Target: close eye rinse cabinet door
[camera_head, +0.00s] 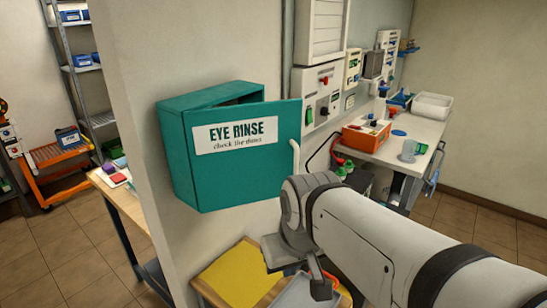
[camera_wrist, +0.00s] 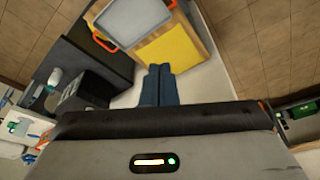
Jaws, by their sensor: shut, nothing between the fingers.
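The teal eye rinse cabinet (camera_head: 178,150) hangs on the wall left of centre in the head view. Its door (camera_head: 248,175), with a white "EYE RINSE" label, is ajar. A dark gap shows behind the door's top edge, and its right side stands away from the box. A pale handle (camera_head: 295,156) is at the door's right edge. My gripper (camera_wrist: 159,72) shows in the wrist view with its two dark blue fingers together and empty, pointing down towards the floor and a low table. In the head view my arm is below and right of the door, apart from it.
A low wooden table with a yellow mat (camera_head: 236,270) and a grey tray (camera_wrist: 130,20) with orange handles stands below the cabinet. A workbench (camera_head: 425,130) with an orange bin (camera_head: 366,136) is at the right. A shelf rack (camera_head: 85,70) stands at the left.

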